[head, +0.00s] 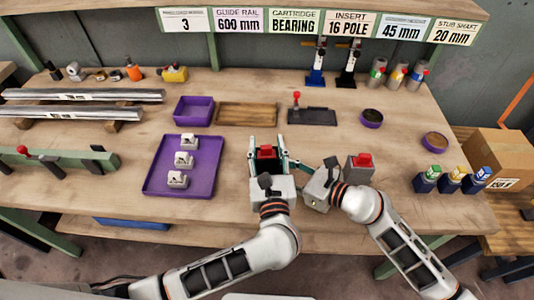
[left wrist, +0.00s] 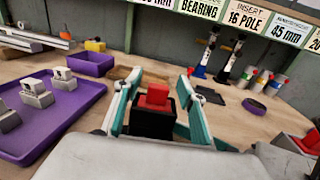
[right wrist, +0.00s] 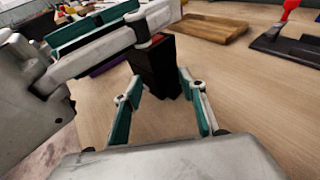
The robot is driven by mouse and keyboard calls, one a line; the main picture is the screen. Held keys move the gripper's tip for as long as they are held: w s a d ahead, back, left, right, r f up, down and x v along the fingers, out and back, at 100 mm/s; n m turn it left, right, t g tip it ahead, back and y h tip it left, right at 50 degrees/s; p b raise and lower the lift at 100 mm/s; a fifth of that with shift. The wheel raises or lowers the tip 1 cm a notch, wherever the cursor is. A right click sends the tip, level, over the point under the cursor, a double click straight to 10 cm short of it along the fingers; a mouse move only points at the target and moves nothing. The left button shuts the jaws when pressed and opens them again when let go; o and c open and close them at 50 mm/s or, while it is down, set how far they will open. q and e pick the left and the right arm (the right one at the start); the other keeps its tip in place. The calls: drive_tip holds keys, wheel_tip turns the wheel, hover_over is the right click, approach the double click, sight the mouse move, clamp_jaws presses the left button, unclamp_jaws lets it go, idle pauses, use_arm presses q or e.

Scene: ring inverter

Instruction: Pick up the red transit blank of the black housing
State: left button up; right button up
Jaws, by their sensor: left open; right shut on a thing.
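The red transit blank (head: 266,152) sits in the top of the black housing (left wrist: 150,122), and it shows clearly in the left wrist view (left wrist: 153,97). My left gripper (head: 266,147) is open, with one finger on each side of the blank and housing; gaps show beside the red block. My right gripper (right wrist: 158,92) is shut on the black housing, which stands between its fingertips in the right wrist view (right wrist: 160,70).
A grey housing with a red top (head: 359,166) stands right of my right gripper. A purple tray (head: 151,183) with white parts lies left. A purple bin (head: 193,110), wooden board (head: 246,115) and dark fixture with red knob (head: 312,117) lie behind. Bare tabletop separates them.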

sight(267, 147)
use_arm(q)
drive_tip(key=c, duration=1)
use_arm(e)
drive_tip(key=shift+s+f, duration=0.25)
drive_tip(key=shift+f, duration=0.3)
use_arm(q)
wheel_tip(267, 147, up, 10)
use_arm(e)
drive_tip(key=o, duration=0.9)
drive_tip(key=shift+w+r, duration=0.2)
drive_tip(key=shift+r, duration=0.1)
drive_tip(key=shift+d, duration=0.1)
